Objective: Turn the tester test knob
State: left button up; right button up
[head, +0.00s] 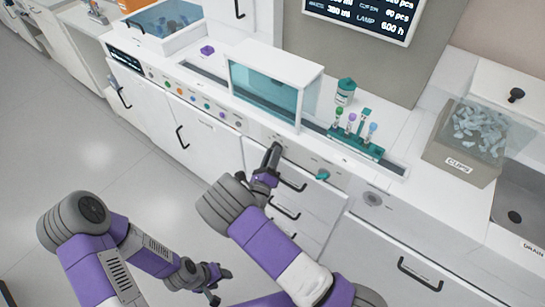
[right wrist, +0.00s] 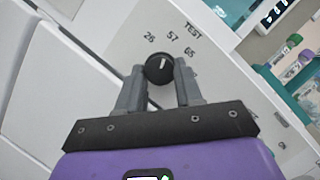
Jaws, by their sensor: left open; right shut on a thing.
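The black test knob (right wrist: 159,66) sits on a white panel under the word TEST, with several numbers around it. Its white pointer mark points up toward the 57 side of the dial. My right gripper (right wrist: 159,82) is shut on the knob, one finger on each side. In the head view my right gripper (head: 274,150) reaches the front panel below the teal-windowed tester (head: 277,84), and it mostly hides the knob there. My left gripper (head: 218,283) is open and empty, low over the floor in front of the cabinets.
A teal knob (head: 322,175) is on the panel to the right. Drawer handles (head: 285,211) stick out below the panel. The floor at left is clear.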

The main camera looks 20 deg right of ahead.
jog(key=shift+w+a+f+m+g+h+b, duration=0.1)
jog(key=shift+m+g+h+b, duration=0.5)
jog(key=shift+m, duration=1.15)
jog(key=shift+w+f+m+g+h+b, duration=0.1)
jog(key=shift+m+h+b, duration=0.1)
jog(key=shift+m+h, duration=1.15)
jog(key=shift+a+m+g+h+b, duration=0.1)
jog(key=shift+m+g+h+b, duration=0.3)
jog(key=shift+m, duration=2)
jog(key=o, duration=1)
jog(key=p+v, duration=0.1)
jog(key=v, duration=0.6)
jog(key=shift+s+a+f, duration=0.15)
jog(key=shift+a, duration=0.05)
